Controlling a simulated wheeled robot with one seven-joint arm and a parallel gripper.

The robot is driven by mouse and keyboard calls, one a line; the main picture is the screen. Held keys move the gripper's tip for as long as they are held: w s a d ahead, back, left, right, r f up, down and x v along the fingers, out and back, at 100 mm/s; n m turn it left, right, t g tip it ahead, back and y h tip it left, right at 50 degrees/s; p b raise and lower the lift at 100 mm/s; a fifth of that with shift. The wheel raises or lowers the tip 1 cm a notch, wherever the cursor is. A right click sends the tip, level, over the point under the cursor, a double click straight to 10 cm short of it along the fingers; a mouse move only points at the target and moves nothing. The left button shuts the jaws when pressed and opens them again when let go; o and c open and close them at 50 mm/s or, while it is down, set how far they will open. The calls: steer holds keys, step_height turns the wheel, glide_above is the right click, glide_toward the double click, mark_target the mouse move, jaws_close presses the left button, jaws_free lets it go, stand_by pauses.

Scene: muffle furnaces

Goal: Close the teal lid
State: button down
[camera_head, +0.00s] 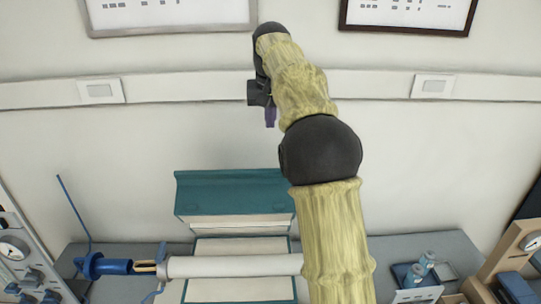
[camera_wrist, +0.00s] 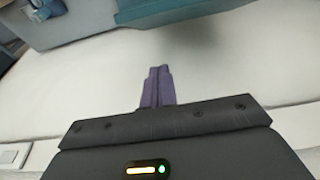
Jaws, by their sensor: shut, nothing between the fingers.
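My gripper (camera_head: 270,117) is above the lid in the picture, in front of the wall, pointing down. In the wrist view my gripper (camera_wrist: 160,72) has its purple fingers together and empty. A teal edge (camera_wrist: 175,10), likely the lid, shows beyond the fingertips and apart from them. My arm hides part of the furnace's right side.
Blue-capped containers (camera_head: 427,259) stand on the grey bench (camera_head: 385,248) at right. A wooden-framed gauge unit (camera_head: 515,262) is at far right.

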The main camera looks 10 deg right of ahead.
stand_by(0.3)
step_height(320, 180, down, 11)
steer(key=shift+s+r+p, duration=0.1)
steer(key=shift+p, duration=0.9)
steer(key=shift+s+a+f, duration=0.1)
steer(key=shift+s+f, duration=0.2)
steer(key=shift+f, duration=0.05)
steer(key=shift+w+f, duration=0.1)
